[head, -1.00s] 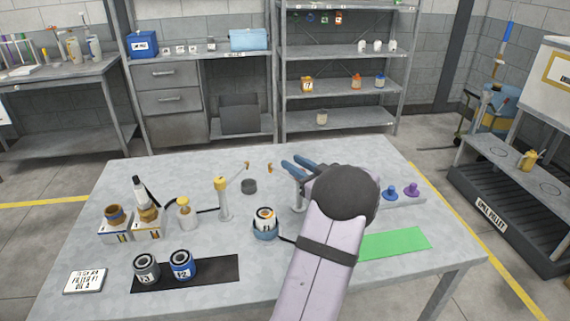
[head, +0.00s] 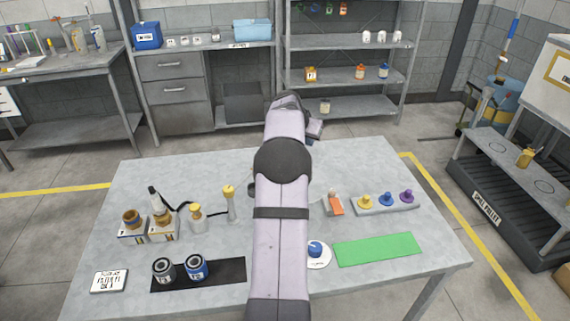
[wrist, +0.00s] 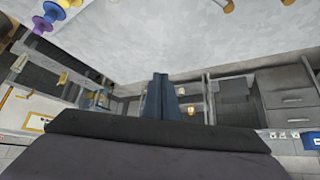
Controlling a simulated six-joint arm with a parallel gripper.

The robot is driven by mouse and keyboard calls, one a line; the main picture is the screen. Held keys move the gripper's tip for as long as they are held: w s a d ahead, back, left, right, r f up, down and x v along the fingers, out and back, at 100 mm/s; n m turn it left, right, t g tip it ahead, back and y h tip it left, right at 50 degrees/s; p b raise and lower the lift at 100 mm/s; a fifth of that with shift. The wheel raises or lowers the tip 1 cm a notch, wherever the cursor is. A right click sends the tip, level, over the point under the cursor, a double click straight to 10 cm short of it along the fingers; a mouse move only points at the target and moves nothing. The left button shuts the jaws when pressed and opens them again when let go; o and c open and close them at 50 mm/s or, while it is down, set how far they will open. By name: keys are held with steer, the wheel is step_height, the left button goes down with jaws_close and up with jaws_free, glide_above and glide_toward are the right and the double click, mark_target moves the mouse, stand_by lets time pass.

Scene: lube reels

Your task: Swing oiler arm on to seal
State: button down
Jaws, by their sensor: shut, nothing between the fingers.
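The oiler post (head: 230,203) with a yellow cap stands left of centre on the table in the head view. Its swing arm is hidden behind my arm there. A sliver of a dark round piece (head: 251,189), perhaps the seal, shows beside my arm. In the wrist view my gripper (wrist: 160,76) is shut and empty, its blue fingers together, apart from anything. Two tan pieces (wrist: 228,5) show at the top edge of that view; I cannot tell whether they belong to the oiler. In the head view the fingertips are mostly hidden.
A rack of coloured knobs (head: 387,203), an orange piece (head: 336,206), a blue knob (head: 315,248) and a green mat (head: 377,249) lie to the right. Jars (head: 133,220) and two cans (head: 197,267) on a black mat stand left.

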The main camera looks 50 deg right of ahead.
steer(key=w+a+r+m+g+y+p, duration=0.1)
steer(key=w+a+y, duration=0.1)
steer(key=a, duration=0.6)
steer(key=shift+w+a+r+y+p, duration=0.25)
steer(key=shift+w+a+y+p, duration=0.15)
steer(key=shift+y, duration=0.3)
steer(key=shift+f, duration=0.1)
